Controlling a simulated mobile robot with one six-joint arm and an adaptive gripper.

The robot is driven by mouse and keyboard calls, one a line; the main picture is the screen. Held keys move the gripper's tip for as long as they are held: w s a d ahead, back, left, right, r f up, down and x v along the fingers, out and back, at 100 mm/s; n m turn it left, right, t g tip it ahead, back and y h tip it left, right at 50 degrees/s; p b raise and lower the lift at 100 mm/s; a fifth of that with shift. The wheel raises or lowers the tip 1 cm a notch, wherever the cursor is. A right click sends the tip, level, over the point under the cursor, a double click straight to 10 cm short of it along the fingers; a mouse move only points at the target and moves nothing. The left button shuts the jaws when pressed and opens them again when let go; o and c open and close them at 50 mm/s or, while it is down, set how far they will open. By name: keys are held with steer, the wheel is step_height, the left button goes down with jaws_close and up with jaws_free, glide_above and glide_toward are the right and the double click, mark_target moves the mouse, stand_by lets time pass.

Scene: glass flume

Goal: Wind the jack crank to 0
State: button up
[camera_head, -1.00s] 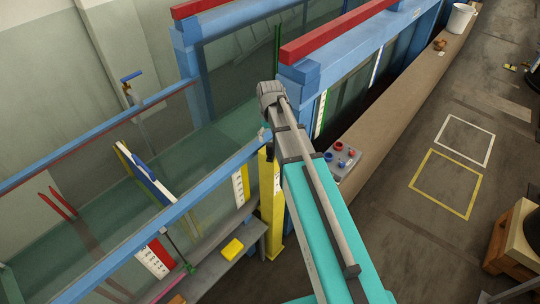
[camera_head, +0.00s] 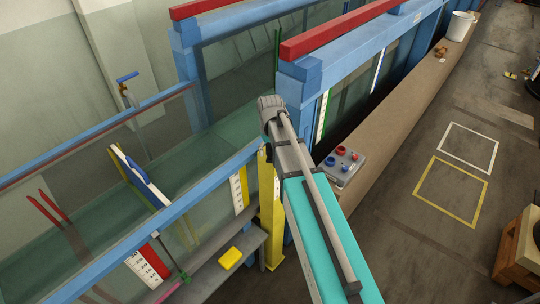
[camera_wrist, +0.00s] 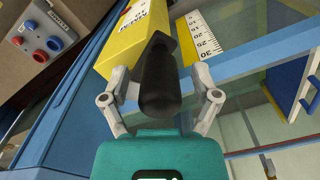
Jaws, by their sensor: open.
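In the wrist view a black rounded handle (camera_wrist: 158,90), which looks like the jack crank's grip, stands between the two fingers of my gripper (camera_wrist: 160,76). The fingers are open on either side of it, and a gap shows at each side. Behind the handle is a yellow post (camera_wrist: 138,35) with black lettering, partly hidden. In the head view the yellow post (camera_head: 271,215) stands at the flume's near corner. My arm covers the crank and most of my gripper there. The crank's reading cannot be made out.
A yellow scale strip (camera_wrist: 203,36) is beside the handle in the wrist view. A grey control box (camera_head: 343,166) with red and blue knobs sits right of my arm. A yellow block (camera_head: 230,258) lies on the grey ledge.

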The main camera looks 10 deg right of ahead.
steer(key=shift+f, duration=0.45)
steer(key=shift+c, duration=0.3)
jaws_close()
